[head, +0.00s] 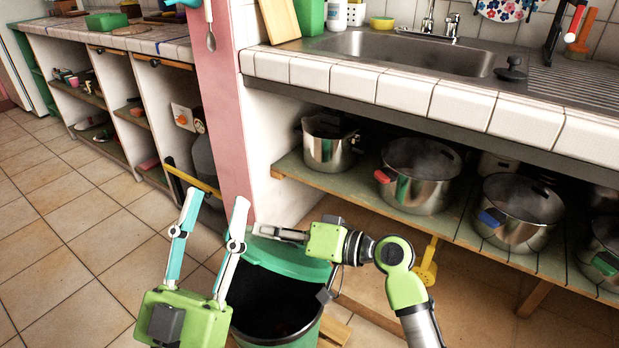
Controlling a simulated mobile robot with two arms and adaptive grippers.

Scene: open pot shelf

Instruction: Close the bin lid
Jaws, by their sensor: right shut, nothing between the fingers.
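A green bin (304,333) stands on the floor at the bottom centre, its dark inside showing. Its green lid (285,260) is open and leans up at the back of the opening. My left gripper (217,196) is open, its two fingers spread and empty, in front of and to the left of the lid. My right gripper (266,232) is shut and empty. Its fingers point left across the upper edge of the lid, hiding part of it. I cannot tell whether they touch it.
A low green shelf (345,195) with several steel pots is right of the bin, under the tiled sink counter (450,98). A pink pillar (222,100) stands behind my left gripper. A yellow tool (427,265) hangs below the shelf. Tiled floor (75,250) is clear at left.

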